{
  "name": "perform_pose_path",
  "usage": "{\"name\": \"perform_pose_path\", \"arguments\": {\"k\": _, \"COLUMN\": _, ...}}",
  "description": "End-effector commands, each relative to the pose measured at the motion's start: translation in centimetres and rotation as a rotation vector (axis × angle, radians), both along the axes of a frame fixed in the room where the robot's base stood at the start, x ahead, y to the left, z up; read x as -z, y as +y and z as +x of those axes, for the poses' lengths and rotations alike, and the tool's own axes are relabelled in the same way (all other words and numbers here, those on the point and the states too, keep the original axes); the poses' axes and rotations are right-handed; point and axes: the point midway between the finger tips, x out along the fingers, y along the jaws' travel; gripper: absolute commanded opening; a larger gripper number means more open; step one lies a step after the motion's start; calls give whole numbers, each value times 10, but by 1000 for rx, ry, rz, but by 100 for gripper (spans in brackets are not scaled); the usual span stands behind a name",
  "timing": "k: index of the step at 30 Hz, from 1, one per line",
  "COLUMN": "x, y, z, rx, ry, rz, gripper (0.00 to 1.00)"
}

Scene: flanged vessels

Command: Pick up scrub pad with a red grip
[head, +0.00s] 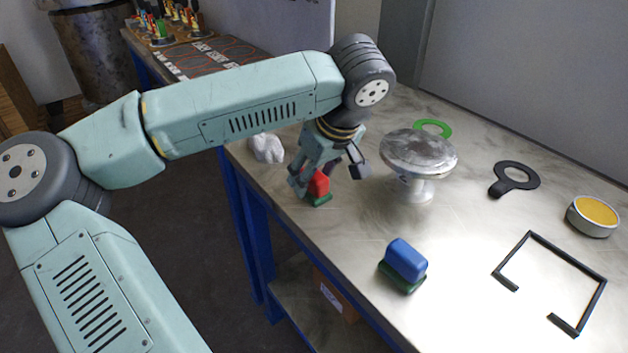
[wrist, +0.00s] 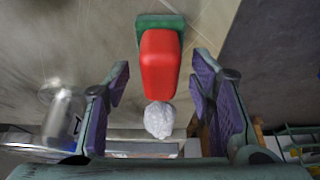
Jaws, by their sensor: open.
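The scrub pad with a red grip (head: 319,185) stands on the table near its left edge, its green pad underneath. In the wrist view the red grip (wrist: 160,64) lies ahead of and between the fingers, with the green pad (wrist: 160,21) behind it. My gripper (head: 328,174) is open, with its fingers around or just above the red grip in the head view. The wrist view shows my open gripper (wrist: 160,92) with a gap between each finger and the grip. One finger partly hides the pad in the head view.
A metal flanged vessel (head: 418,155) stands close to the right of my gripper. A crumpled white lump (head: 267,148) lies to the left. A scrub pad with a blue grip (head: 405,262), a black ring (head: 517,177), a yellow-topped tin (head: 594,215) and a black frame (head: 568,262) lie further off.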

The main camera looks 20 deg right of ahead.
Motion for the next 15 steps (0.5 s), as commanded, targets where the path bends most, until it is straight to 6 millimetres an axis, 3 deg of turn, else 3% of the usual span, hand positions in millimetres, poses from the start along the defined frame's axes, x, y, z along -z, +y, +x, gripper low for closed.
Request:
{"name": "perform_pose_path", "arguments": {"k": 6, "x": 1, "y": 0, "z": 1, "rx": 0, "ry": -1, "rz": 0, "gripper": 50}}
{"name": "perform_pose_path", "arguments": {"k": 15, "x": 1, "y": 0, "z": 0, "rx": 0, "ry": -1, "rz": 0, "gripper": 31}}
